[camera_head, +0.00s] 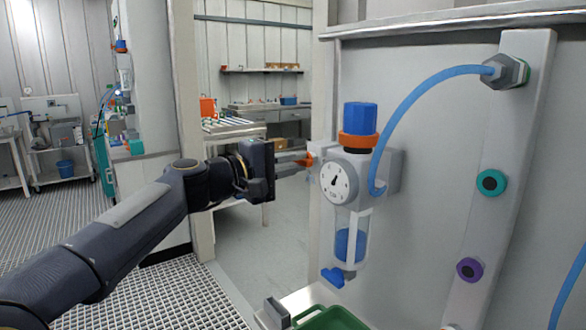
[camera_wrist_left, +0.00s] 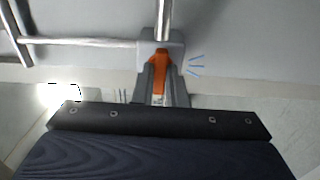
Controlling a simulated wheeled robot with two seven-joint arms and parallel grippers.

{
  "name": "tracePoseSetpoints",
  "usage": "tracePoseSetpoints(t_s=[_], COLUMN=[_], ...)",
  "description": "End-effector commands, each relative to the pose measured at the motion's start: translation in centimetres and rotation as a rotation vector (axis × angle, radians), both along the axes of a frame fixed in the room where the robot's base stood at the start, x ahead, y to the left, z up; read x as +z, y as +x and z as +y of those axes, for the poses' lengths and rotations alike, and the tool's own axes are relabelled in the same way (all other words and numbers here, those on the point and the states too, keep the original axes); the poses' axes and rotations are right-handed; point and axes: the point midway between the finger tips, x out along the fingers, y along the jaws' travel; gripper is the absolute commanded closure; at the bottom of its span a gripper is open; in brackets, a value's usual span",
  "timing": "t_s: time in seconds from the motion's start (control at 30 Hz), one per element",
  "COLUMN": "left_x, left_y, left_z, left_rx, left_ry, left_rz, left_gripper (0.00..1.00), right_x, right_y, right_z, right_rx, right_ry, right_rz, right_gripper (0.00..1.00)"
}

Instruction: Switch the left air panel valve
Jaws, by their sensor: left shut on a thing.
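The air panel (camera_head: 430,130) fills the right of the head view. Its left valve has a small orange handle (camera_head: 310,158) at the left side of the gauge unit. In the left wrist view the orange handle (camera_wrist_left: 161,62) sits against a grey valve body (camera_wrist_left: 147,48) with a metal pipe above. My left gripper (camera_head: 302,162) reaches in from the left, and its fingers are shut on the orange handle. In the wrist view the left gripper's fingers (camera_wrist_left: 163,78) lie on both sides of the handle. They partly hide it. My right gripper is not seen.
A pressure gauge (camera_head: 338,183) with a blue knob (camera_head: 360,118) and clear bowl stands just right of the handle. A blue hose (camera_head: 420,92) arches to a fitting. A green tray (camera_head: 330,318) is below. Open floor (camera_head: 260,240) lies behind my left arm.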

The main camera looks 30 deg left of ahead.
Motion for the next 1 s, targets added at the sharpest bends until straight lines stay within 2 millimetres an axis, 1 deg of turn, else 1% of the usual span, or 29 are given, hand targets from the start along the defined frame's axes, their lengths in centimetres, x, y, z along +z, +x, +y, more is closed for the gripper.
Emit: tracePoseSetpoints(t_s=[0.37,0.4,0.53,0.83,0.93,1.0], left_x=[0.0,0.0,0.0,0.0,0.0,0.0], left_y=[0.0,0.0,0.0,-0.2,-1.0,-2.0], left_z=[0.0,0.0,0.0,0.1,0.5,0.8], left_rx=[-0.001,-0.001,-0.001,0.0,0.002,0.002], left_ry=[0.006,0.006,0.005,0.004,0.005,0.005], left_rz=[-0.001,-0.001,-0.001,-0.002,-0.002,-0.002], left_gripper=[1.0,0.83,0.66,0.66,0.66,0.66], right_x=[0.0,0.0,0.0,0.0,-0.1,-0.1], right_y=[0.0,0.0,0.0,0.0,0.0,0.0], right_z=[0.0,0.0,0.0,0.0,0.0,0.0], right_rx=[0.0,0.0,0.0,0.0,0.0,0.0], right_ry=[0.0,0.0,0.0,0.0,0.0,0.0], right_rz=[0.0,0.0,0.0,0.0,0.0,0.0], right_gripper=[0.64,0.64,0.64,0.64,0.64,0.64])
